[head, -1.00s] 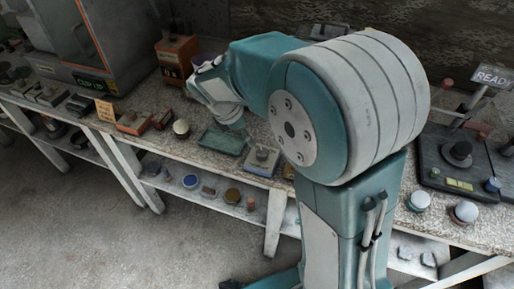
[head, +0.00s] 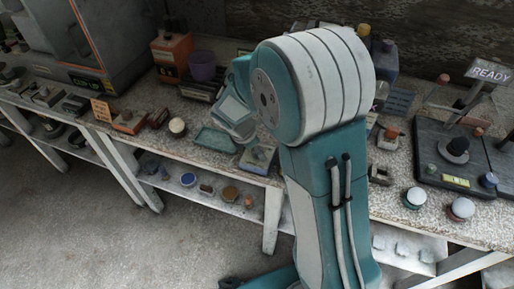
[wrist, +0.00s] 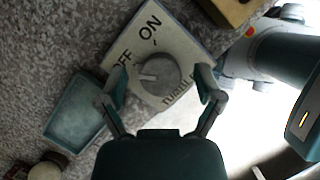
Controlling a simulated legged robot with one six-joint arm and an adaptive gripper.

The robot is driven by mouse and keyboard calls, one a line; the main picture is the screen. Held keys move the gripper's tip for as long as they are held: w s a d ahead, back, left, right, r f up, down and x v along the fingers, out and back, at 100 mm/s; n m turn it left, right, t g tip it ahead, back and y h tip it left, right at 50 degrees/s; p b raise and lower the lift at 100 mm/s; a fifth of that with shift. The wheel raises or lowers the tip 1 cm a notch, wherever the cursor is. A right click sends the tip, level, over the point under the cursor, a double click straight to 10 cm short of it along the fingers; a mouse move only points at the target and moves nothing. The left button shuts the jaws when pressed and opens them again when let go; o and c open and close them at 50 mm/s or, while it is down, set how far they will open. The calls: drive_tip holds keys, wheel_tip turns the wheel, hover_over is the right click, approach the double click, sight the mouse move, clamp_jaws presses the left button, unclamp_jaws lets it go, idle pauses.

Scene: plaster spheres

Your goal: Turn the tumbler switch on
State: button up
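The tumbler switch is a small box with a light top plate (wrist: 185,45) and a round grey knob (wrist: 158,85). Its plate reads ON and OFF, with a partly covered word along one edge. The knob's pale pointer faces left, nearer OFF than ON. In the head view the switch box (head: 258,160) sits at the bench's front edge, partly hidden by my arm. My gripper (wrist: 162,77) is open, with one finger on each side of the knob. I cannot tell whether the fingers touch it. In the head view my fingers are hidden or too small to make out.
A shallow green tray (head: 214,141) lies just left of the switch, and a pale ball (head: 177,126) is farther left. A black panel (head: 455,160) with a READY sign is at right.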

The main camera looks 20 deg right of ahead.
drive_tip(key=shift+a, duration=0.1)
drive_tip(key=c, duration=0.9)
